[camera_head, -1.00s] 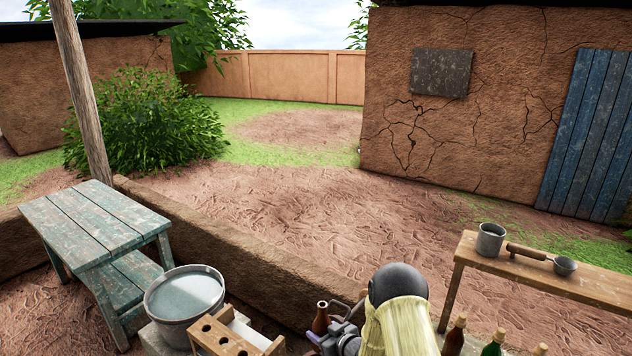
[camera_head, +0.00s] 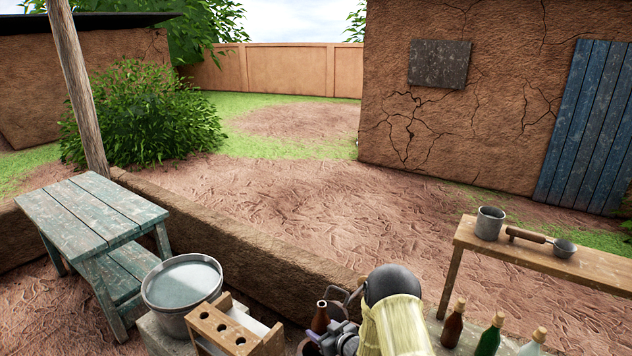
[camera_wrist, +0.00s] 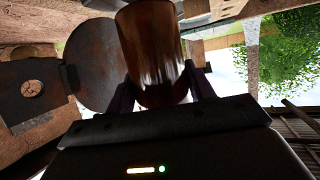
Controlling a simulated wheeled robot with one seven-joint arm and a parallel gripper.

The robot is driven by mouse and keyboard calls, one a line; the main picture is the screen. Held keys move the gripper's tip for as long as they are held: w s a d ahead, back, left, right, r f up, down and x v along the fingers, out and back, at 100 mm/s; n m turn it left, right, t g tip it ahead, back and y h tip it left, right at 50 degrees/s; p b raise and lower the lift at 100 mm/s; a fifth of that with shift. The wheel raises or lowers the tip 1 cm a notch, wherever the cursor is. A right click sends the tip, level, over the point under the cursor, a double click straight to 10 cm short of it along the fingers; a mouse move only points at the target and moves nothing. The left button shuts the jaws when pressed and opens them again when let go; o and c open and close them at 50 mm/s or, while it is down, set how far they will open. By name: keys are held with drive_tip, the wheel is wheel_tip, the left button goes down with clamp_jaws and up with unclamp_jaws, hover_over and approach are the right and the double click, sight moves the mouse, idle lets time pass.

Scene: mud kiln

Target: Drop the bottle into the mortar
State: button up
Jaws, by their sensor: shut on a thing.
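My gripper (camera_wrist: 158,92) is shut on a brown glass bottle (camera_wrist: 153,45), whose body fills the upper middle of the wrist view between the fingers. My arm hides part of this area.
A wooden rack with holes (camera_head: 232,328) and a metal basin of water (camera_head: 182,283) are left of my gripper. Another brown bottle (camera_head: 453,327), a green bottle (camera_head: 489,336) and a pale bottle (camera_head: 534,343) stand right. A bench (camera_head: 545,262) holds a mug (camera_head: 490,222) and ladle (camera_head: 563,248).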

drive_tip(key=shift+w+a+f, duration=0.1)
drive_tip(key=shift+a, duration=0.05)
drive_tip(key=o, duration=1.2)
drive_tip(key=b+v, duration=0.5)
drive_tip(key=v, duration=1.2)
drive_tip(key=shift+s, duration=0.25)
